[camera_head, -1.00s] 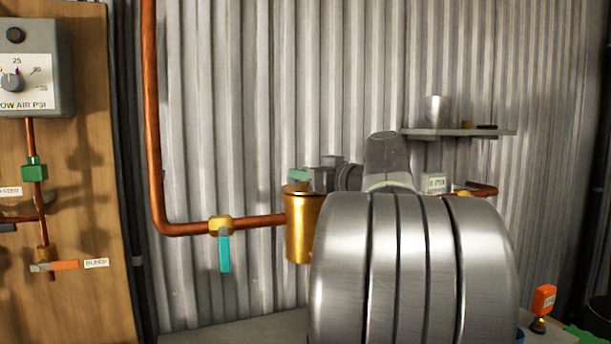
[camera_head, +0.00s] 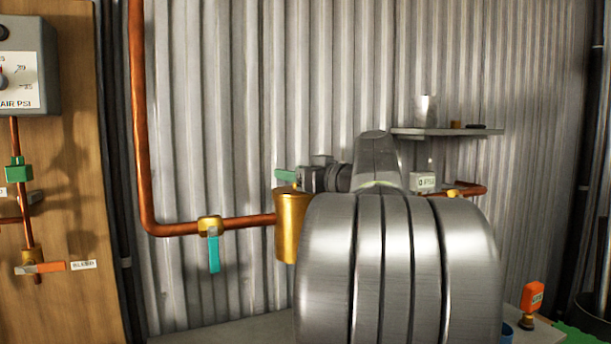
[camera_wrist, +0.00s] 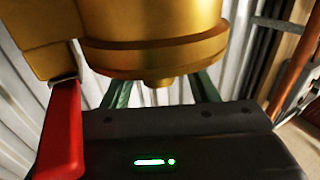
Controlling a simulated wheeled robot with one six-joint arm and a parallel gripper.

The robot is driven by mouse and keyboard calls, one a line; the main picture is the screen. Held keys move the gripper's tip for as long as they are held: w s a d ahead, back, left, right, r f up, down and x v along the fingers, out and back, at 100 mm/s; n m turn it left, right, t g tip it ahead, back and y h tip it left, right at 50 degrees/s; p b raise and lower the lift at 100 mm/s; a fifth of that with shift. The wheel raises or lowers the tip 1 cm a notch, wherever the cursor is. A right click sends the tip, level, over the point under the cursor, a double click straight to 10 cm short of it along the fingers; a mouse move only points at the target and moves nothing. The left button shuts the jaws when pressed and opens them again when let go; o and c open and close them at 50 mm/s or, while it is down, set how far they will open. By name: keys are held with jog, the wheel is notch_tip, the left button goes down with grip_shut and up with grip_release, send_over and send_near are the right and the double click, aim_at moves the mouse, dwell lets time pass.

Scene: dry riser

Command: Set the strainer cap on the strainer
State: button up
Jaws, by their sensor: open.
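The strainer (camera_head: 290,230) is a brass, cup-shaped body on the copper pipe, left of my large grey arm link. My gripper (camera_head: 287,180) is at its top, with a green finger showing just above the rim. In the wrist view brass fills the upper middle, with a flanged rim and a small stub (camera_wrist: 158,82). This appears to be the strainer cap (camera_wrist: 150,58), but I cannot tell where cap and strainer meet. My green fingers are open and apart, one on each side of the stub. The head view does not show the cap distinctly.
A teal-handled valve (camera_head: 213,250) sits on the pipe left of the strainer. A red lever (camera_wrist: 62,130) is close to my gripper in the wrist view. A shelf (camera_head: 445,132) with small items is at right. A wooden board (camera_head: 80,180) with a gauge box stands left.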

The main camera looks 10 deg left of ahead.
jog(key=b+v, duration=0.1)
jog(key=v, duration=1.2)
jog(key=shift+d, duration=0.4)
jog(key=shift+s+a, duration=0.1)
jog(key=x, duration=0.7)
jog(key=shift+a+f, duration=0.25)
